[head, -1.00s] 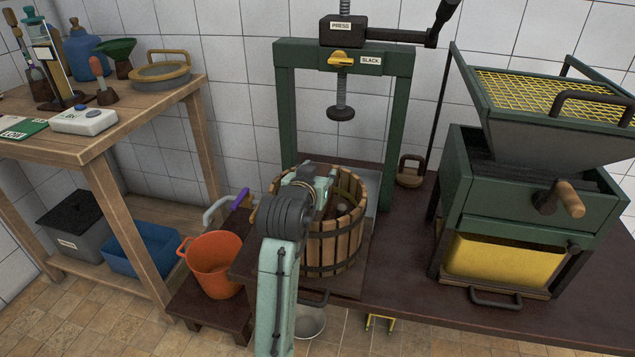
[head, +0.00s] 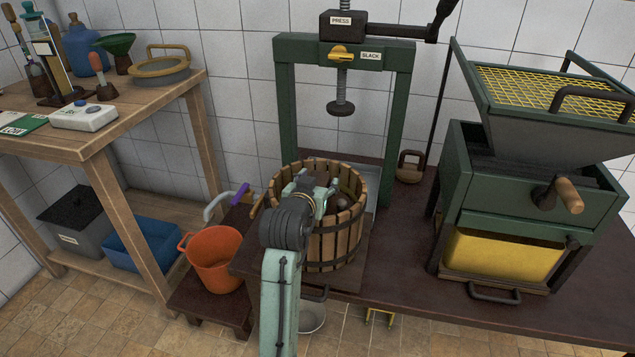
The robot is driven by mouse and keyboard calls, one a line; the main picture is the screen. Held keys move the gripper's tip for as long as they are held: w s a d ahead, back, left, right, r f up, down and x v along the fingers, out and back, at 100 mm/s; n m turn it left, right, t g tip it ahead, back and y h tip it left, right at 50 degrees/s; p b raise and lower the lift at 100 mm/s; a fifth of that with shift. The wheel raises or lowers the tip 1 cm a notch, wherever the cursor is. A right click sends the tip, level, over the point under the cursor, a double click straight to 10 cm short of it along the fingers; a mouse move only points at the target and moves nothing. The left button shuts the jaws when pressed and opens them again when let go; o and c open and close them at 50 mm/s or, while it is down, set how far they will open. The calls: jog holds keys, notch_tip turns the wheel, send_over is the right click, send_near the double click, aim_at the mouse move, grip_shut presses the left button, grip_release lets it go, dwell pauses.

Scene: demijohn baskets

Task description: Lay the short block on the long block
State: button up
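I cannot make out the short block or the long block for certain. The slatted wooden basket (head: 335,245) stands under the press, and its inside is mostly hidden by my arm and its near wall. A dark brown rounded shape (head: 344,201) shows inside it. My gripper (head: 326,203) is at the basket's mouth, over its left-middle part. Its fingers are small and partly hidden, so I cannot tell whether they are open or hold anything. A brown wooden piece with a loop handle (head: 410,167) stands on the dark table right of the press frame.
The green press frame (head: 398,120) and its screw (head: 341,90) rise behind and above the basket. A green crusher (head: 530,190) stands at the right. An orange bucket (head: 215,260) sits on a low stool at the left. The table between basket and crusher is mostly clear.

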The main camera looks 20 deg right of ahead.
jog(key=shift+o, duration=0.3)
jog(key=shift+r, duration=0.25)
jog(key=b+v, duration=0.1)
jog(key=v, duration=1.1)
